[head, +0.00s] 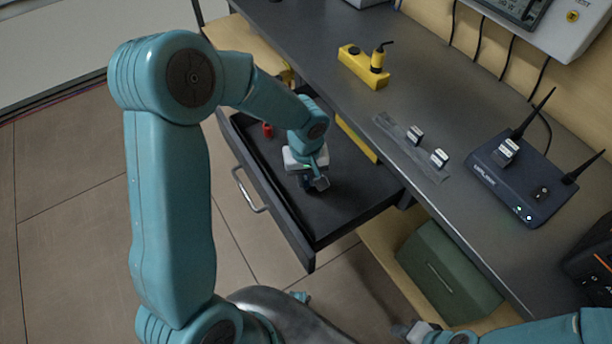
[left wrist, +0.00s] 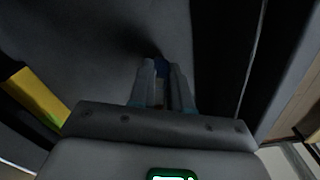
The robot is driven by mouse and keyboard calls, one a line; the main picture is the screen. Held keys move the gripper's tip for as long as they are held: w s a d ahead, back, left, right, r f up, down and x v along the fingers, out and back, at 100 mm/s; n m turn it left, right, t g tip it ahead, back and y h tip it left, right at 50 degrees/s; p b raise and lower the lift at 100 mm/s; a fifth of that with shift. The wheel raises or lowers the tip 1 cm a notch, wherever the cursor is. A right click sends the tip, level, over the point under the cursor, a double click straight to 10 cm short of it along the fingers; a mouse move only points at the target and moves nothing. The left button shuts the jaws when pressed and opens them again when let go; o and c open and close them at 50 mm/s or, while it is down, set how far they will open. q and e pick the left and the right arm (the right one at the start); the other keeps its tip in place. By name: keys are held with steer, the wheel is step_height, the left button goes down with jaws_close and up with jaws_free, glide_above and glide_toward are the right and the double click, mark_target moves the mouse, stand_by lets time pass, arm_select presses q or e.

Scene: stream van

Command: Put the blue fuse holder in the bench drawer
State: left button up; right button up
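The bench drawer (head: 340,208) is pulled open, dark grey inside, with a metal handle. My left gripper (head: 318,184) reaches down inside it, low over its floor. In the left wrist view the two fingers (left wrist: 161,76) are close together with the blue fuse holder (left wrist: 161,67) between their tips. Most of the holder is hidden by the fingers, and I cannot tell whether it touches the drawer floor. My right gripper (head: 418,331) is at the bottom edge of the head view, partly cut off; its opening is unclear.
A small red item (head: 267,130) lies at the drawer's far end. The bench top (head: 335,45) holds a yellow block (head: 362,68), a clear strip (head: 410,146) with small modules, and a router (head: 525,178) with antennas. A green case (head: 448,275) stands below. Much of the drawer floor is bare.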

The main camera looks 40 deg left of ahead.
mark_target(306, 180)
arm_select(q)
steer(key=o, duration=0.4)
steer(key=shift+r+p, duration=0.15)
steer(key=shift+p, duration=0.15)
step_height(306, 180, up, 12)
steer(key=p, duration=0.1)
steer(key=shift+s+p, duration=0.1)
steer(key=shift+p, duration=0.2)
